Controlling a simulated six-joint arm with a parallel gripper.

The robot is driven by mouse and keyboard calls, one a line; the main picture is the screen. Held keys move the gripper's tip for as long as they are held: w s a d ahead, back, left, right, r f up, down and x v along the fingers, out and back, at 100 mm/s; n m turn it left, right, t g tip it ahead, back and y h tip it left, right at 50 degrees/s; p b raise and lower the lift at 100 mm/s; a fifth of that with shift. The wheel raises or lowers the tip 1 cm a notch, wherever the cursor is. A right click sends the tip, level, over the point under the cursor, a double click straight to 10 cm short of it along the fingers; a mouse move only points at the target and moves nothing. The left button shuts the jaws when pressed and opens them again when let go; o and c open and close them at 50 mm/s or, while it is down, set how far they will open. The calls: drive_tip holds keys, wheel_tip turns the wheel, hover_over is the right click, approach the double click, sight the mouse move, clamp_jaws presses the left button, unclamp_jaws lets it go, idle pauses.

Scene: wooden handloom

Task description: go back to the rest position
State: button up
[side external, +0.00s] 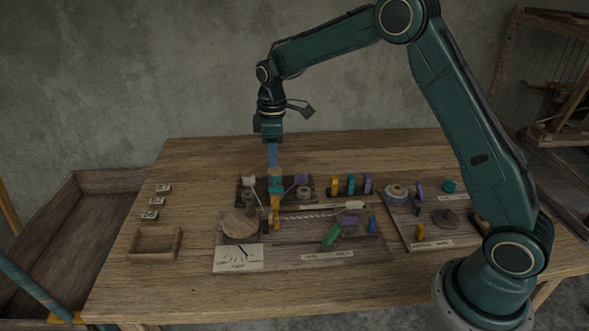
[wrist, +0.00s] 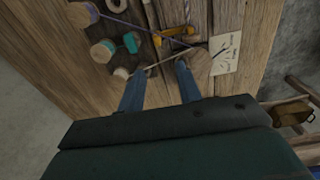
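My gripper (side external: 272,165) points down above the wooden table, over the dark board at its middle. In the wrist view, the two blue fingers of my gripper (wrist: 158,70) stand apart with nothing visible between them. Below them are a teal piece (side external: 275,184) and an orange piece (side external: 276,216). The teal piece (wrist: 130,42) and orange piece (wrist: 174,36) also show in the wrist view, beyond the fingertips. From the side, I cannot tell the exact gap between the fingertips and the teal piece.
A round wooden disc (side external: 240,223) and a drawing card (side external: 238,258) lie at the front left of the boards. Several upright coloured pieces stand right of the gripper. An open wooden box (side external: 155,245) and small number tiles (side external: 157,201) are at left. The table's back strip is clear.

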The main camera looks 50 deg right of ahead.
drive_tip(key=s+a+r+m+t, duration=0.2)
drive_tip(key=s+r+m+t, duration=0.15)
drive_tip(key=s+r, duration=1.2)
drive_tip(key=s+m+t, duration=0.2)
drive_tip(key=s+m, duration=0.3)
drive_tip(key=s, duration=1.4)
drive_tip(key=shift+s+a+f, duration=0.25)
drive_tip(key=shift+a+f, duration=0.1)
drive_tip(key=shift+a, duration=0.05)
